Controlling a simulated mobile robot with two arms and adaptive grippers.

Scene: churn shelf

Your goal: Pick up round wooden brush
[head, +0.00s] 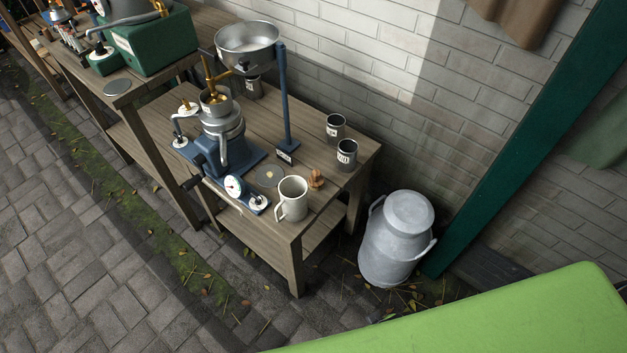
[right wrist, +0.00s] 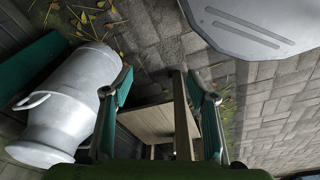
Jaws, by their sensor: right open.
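A small brown wooden piece with a knob-like top, which looks like the round wooden brush (head: 316,179), stands on the wooden bench (head: 322,202) near its right end. It is small in the head view, and its bristles cannot be made out. A grey mug (head: 292,197) stands just left of it. My right gripper (right wrist: 160,85) is open and empty in the right wrist view, with its two fingers wide apart and part of a wooden bench between and beyond them. The brush does not show in that view. Neither gripper shows in the head view.
Two labelled metal cups (head: 336,127) stand behind the brush. A grey milk churn (head: 393,245) stands on the paving right of the bench, against a brick wall (head: 390,70).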

